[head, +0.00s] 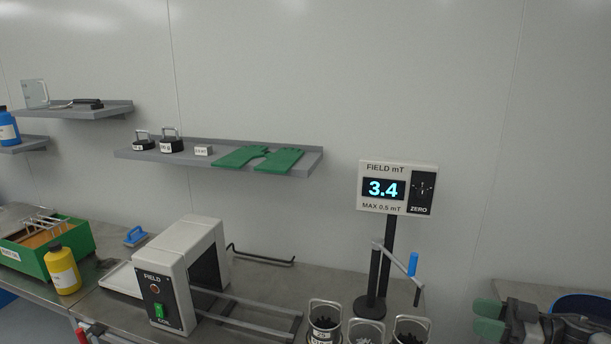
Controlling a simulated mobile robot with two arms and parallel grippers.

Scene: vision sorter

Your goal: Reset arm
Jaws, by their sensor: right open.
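My right gripper (488,318) is at the lower right, with green pads on its two fingers. The pads stand apart with nothing between them, so it is open and empty. It is to the right of the bench, in front of the wall, and touches nothing that I can make out. My left gripper does not show in the head view.
A grey bench holds a white coil box (165,263), a meter (397,187) reading 3.4, several canisters (323,322), a green crate (75,238) and a yellow bottle (62,270). A blue round thing (585,303) is behind my right arm.

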